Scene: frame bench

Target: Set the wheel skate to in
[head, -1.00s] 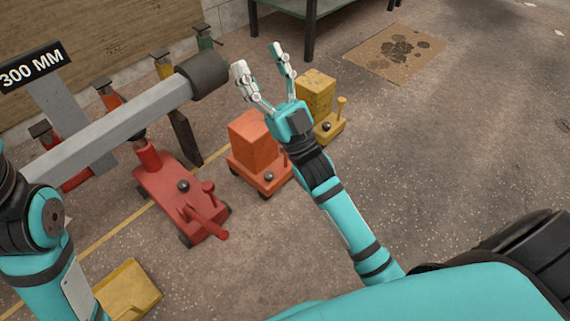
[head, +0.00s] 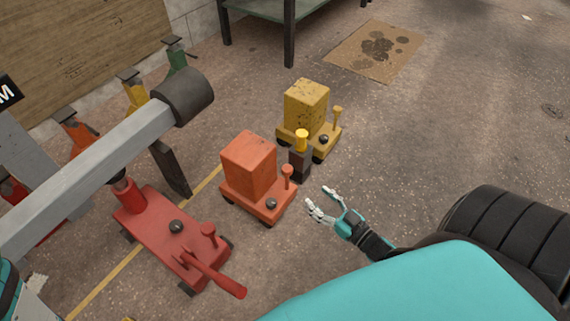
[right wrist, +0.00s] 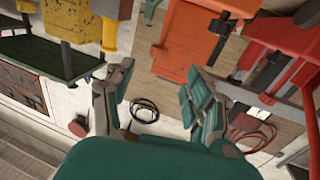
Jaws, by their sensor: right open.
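Three wheeled items stand on the floor in the head view; I cannot tell which is the wheel skate. One is an orange block cart (head: 249,164) with a short knobbed post and a dark ball. A similar yellow cart (head: 306,106) stands behind it to the right. A low red wheeled unit (head: 160,231) with a handle lies to the left. My right gripper (head: 319,197) is open and empty, just right of the orange cart and apart from it. Its spread fingers also show in the right wrist view (right wrist: 160,85). My left gripper is out of view.
A dark post with a yellow top (head: 301,160) stands between the two carts. A grey beam (head: 110,160) with a dark round end (head: 183,95) crosses at left. Several coloured stands line the wall. A green-topped bench (head: 265,8) is behind. Floor at right is mostly clear.

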